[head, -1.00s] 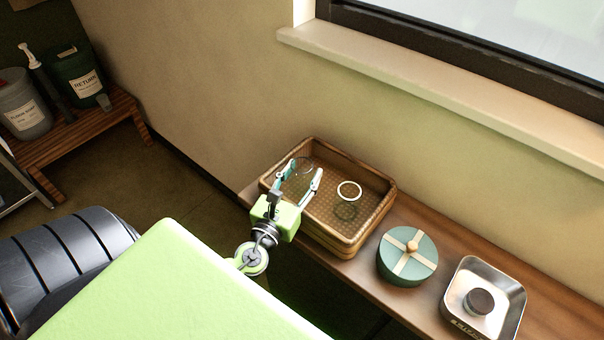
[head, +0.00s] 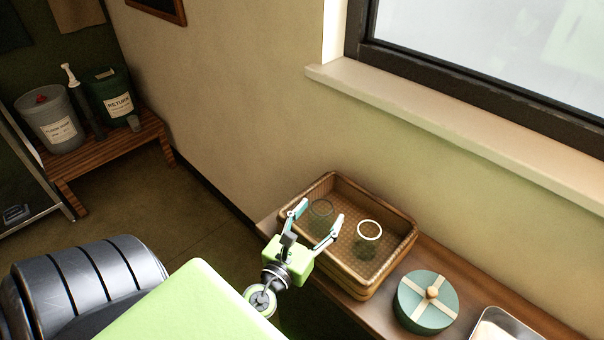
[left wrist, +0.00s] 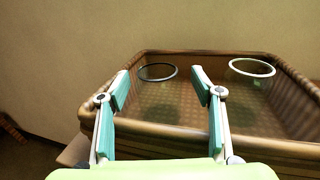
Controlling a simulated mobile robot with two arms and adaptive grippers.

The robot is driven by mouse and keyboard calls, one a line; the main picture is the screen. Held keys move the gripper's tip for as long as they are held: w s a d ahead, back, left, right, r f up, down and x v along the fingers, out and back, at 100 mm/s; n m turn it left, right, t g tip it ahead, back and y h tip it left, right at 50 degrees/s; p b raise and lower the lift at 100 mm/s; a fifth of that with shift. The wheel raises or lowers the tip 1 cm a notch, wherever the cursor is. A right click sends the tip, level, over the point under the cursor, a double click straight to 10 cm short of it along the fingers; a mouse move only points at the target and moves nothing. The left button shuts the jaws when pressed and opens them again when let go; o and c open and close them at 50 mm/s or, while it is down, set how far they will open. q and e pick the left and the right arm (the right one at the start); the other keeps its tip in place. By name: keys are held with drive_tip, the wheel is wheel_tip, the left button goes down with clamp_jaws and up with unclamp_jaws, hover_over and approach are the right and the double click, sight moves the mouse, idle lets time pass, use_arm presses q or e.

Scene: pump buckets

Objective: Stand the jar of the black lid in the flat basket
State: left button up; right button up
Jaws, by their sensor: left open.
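A clear jar with a dark rim (head: 321,211) stands in the flat wicker basket (head: 345,281), toward its left end. The dark rim also shows in the left wrist view (left wrist: 157,80). A second clear jar with a white rim (head: 369,229) stands to its right in the basket, apart from it; its rim (left wrist: 251,75) shows at the right in the left wrist view. My left gripper (head: 318,214) is open and empty at the basket's near side, its fingers pointing toward the dark-rimmed jar. The jars' glass walls are hard to make out. My right gripper is not in view.
A round green box with cream bands (head: 413,312) stands right of the basket on the wooden bench. A metal tray (head: 512,318) is cut off at the lower edge. Far left, a low wooden stand (head: 110,158) holds two buckets. The wall and window sill are behind the basket.

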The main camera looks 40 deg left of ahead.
use_arm(q)
drive_tip(key=s+b, duration=0.1)
drive_tip(key=s, duration=0.1)
drive_tip(key=s+d+b, duration=0.1)
drive_tip(key=s, duration=0.2)
drive_tip(key=s+b, duration=0.1)
drive_tip(key=s, duration=0.2)
drive_tip(key=shift+s+d+r, duration=0.1)
drive_tip(key=shift+s+d, duration=0.1)
drive_tip(key=shift+s+d+r, duration=0.1)
drive_tip(key=shift+s+r, duration=0.15)
drive_tip(key=shift+s, duration=0.45)
